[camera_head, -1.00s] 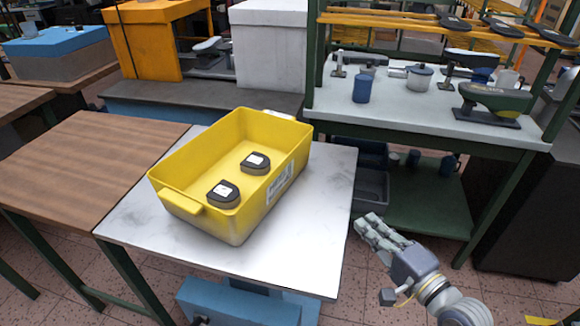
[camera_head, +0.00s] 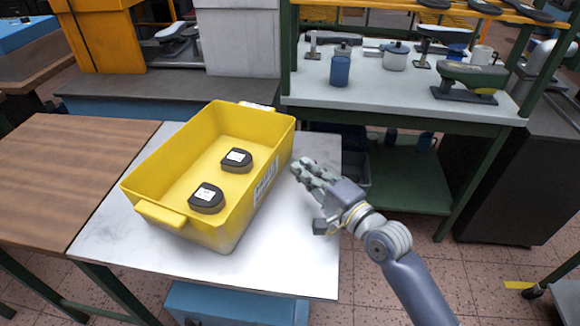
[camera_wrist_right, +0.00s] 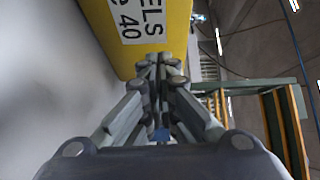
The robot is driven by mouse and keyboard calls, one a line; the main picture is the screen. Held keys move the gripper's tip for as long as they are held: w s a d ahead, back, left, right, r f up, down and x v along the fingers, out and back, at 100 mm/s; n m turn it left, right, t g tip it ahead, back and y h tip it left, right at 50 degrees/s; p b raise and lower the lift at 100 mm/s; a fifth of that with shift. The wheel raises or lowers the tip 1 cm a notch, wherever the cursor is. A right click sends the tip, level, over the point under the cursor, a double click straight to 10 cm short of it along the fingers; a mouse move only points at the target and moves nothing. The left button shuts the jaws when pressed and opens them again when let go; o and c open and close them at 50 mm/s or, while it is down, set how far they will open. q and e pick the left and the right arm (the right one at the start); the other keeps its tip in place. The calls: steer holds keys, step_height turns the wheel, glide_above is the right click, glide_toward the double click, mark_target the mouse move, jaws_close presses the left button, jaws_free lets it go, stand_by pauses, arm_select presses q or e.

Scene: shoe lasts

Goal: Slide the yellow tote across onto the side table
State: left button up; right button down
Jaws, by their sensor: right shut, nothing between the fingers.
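The yellow tote (camera_head: 185,226) stands upright on a white marble-look table (camera_head: 295,262), its near handle at the front left. Two dark heel-shaped pieces (camera_head: 207,198) with white labels lie inside it. The brown wooden side table (camera_head: 70,175) adjoins the white table on the left. My right gripper (camera_head: 300,170) is shut and empty, just right of the tote's right wall. In the right wrist view the closed fingers (camera_wrist_right: 160,70) point at the tote's labelled side (camera_wrist_right: 150,30); whether they touch cannot be told. My left gripper is not in view.
A grey bench (camera_head: 165,88) with an orange machine lies behind the tables. The brown table top is clear.

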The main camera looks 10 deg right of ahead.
mark_target(277, 158)
steer(key=shift+w+a, duration=0.2)
steer(key=shift+a, duration=0.45)
steer(key=shift+w+a, duration=0.15)
steer(key=shift+a, duration=0.75)
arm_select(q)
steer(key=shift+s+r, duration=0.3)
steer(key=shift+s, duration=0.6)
arm_select(e)
steer(key=shift+w+a, duration=0.1)
